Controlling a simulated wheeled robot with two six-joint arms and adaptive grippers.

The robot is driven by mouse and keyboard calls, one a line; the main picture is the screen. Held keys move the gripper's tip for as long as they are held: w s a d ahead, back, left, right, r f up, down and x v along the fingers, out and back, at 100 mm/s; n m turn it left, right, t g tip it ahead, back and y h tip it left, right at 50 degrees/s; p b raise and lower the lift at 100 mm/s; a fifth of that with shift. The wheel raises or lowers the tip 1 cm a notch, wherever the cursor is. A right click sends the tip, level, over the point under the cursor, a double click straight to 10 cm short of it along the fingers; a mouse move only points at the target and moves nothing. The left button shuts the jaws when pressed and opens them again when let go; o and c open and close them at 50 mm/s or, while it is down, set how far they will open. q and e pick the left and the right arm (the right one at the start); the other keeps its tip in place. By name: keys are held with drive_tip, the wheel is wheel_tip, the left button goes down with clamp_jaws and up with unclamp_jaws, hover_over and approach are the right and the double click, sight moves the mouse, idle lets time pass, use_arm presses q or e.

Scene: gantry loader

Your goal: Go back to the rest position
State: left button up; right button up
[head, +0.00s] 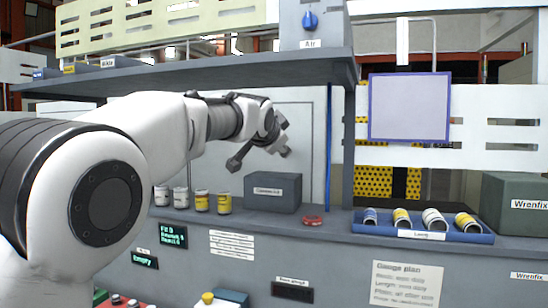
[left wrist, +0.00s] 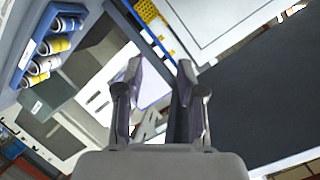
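My left arm comes in from the left of the head view. Its gripper (head: 258,158) hangs in the air below the dark upper shelf and in front of the back panel, with nothing between its fingers. In the left wrist view its two fingers (left wrist: 160,78) are apart and empty. My right gripper shows in neither view.
A dark shelf (head: 200,73) runs above the gripper. On the ledge below stand several small cans (head: 201,201), a grey box (head: 272,193) and a red ring (head: 312,221). A blue tray (head: 475,237) of cylinders and a green-grey Wrenfix box (head: 515,190) are at right.

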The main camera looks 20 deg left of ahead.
use_arm(q)
drive_tip(key=shift+d+f+g+h, duration=0.15)
drive_tip(key=shift+f+g, duration=0.05)
drive_tip(key=shift+f, duration=0.3)
drive_tip(key=shift+d+f+g+h, duration=0.1)
drive_tip(key=shift+f+g+h, duration=0.1)
drive_tip(key=shift+f, duration=0.3)
